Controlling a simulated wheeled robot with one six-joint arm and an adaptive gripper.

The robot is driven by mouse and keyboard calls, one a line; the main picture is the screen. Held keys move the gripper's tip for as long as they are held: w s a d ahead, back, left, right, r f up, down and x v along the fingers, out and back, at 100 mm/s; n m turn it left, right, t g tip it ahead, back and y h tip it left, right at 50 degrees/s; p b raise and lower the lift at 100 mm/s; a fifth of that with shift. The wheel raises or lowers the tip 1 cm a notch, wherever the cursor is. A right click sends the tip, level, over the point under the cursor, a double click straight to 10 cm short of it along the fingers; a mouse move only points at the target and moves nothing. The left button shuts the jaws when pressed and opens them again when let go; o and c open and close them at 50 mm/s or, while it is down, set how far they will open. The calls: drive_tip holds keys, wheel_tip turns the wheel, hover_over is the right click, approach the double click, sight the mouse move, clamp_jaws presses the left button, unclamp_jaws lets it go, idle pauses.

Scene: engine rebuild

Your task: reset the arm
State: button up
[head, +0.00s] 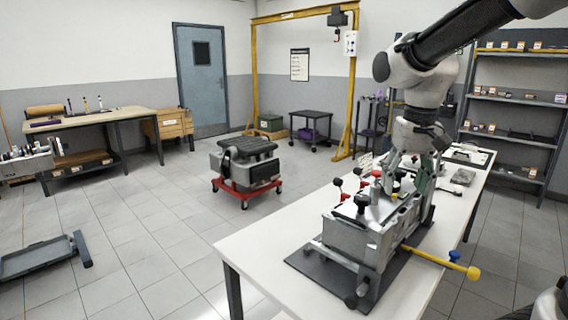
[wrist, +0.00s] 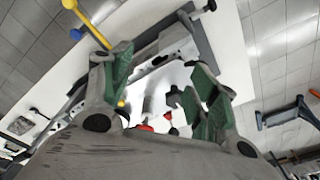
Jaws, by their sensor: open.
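My gripper (head: 412,172) hangs from my arm over the white workbench in the head view, pointing down at the back part of a grey engine fixture (head: 345,238). In the wrist view my gripper (wrist: 160,75) shows two green-padded fingers spread apart with nothing held between them. Beyond the fingers lie the fixture's grey and white parts, with red and black knobs (wrist: 150,127) showing between them. My arm bends down from the upper right of the head view. The gap between the fingertips and the fixture is hard to judge.
The white workbench (head: 262,238) carries the fixture on a dark mat (head: 312,268); a yellow-ended bar (head: 440,262) sticks out to the right. An engine block (head: 245,165) sits on a red dolly. A yellow gantry (head: 353,100) and shelves (head: 520,98) stand behind.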

drive_tip(key=s+d+t, duration=0.1)
drive_tip(key=s+d, duration=0.3)
drive_tip(key=s, duration=0.4)
drive_tip(key=s+d+t, duration=0.2)
drive_tip(key=s+d, duration=0.3)
drive_tip(key=s, duration=0.3)
drive_tip(key=shift+s+r+n+t, duration=0.2)
drive_tip(key=shift+n+t, duration=0.1)
drive_tip(key=shift+n, duration=0.1)
drive_tip(key=shift+a, duration=0.1)
idle(0.4)
